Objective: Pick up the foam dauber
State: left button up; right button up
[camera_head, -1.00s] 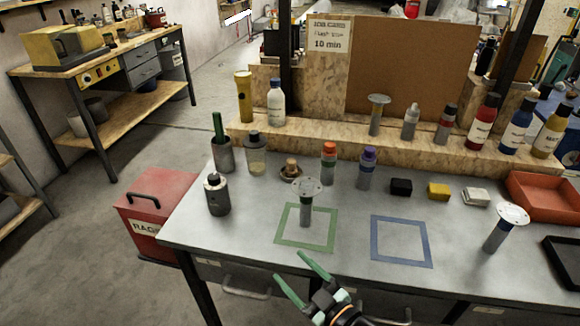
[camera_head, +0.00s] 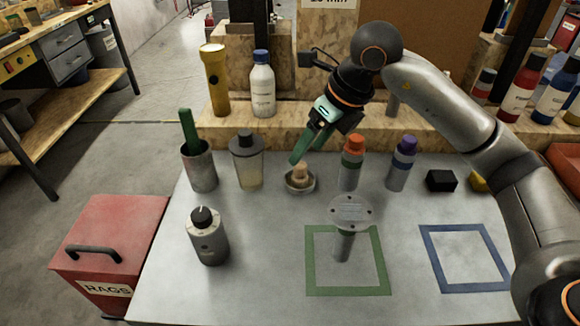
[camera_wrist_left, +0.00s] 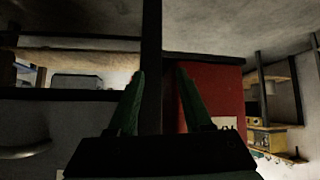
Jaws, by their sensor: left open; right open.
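The foam dauber looks to be the small tan, knob-topped piece (camera_head: 300,172) standing in a shallow metal dish (camera_head: 301,187) on the grey bench. My right gripper (camera_head: 308,153) reaches in from the right and points down just above it, with its green fingers apart. Its fingertips appear close over the dauber's top; whether they touch it, I cannot tell. My left gripper (camera_wrist_left: 160,74) shows in the left wrist view with two green fingers apart and nothing between them. It is outside the head view.
Orange-capped (camera_head: 351,163) and purple-capped (camera_head: 400,165) bottles stand right of the dish. A clear jar (camera_head: 246,165) and a cup with a green handle (camera_head: 200,170) stand left. A flat-topped metal stand (camera_head: 350,212) rises in the green square. A wooden ledge runs behind.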

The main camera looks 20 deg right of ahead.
aim_at(302, 166)
jog(key=shift+m+h, duration=0.3)
jog(key=shift+h, duration=0.4)
jog(key=w+f, duration=0.1)
jog(key=f, duration=0.1)
jog(key=w+d+f, duration=0.1)
jog(key=f, duration=0.1)
jog(key=w+f, duration=0.1)
jog(key=shift+w+d+f, duration=0.3)
jog(key=shift+d+f, duration=0.05)
jog(key=shift+f, duration=0.05)
jog(key=x, duration=0.5)
jog(key=shift+w+d, duration=0.15)
jog(key=shift+w, duration=0.1)
jog(key=shift+r, duration=0.1)
grip_shut()
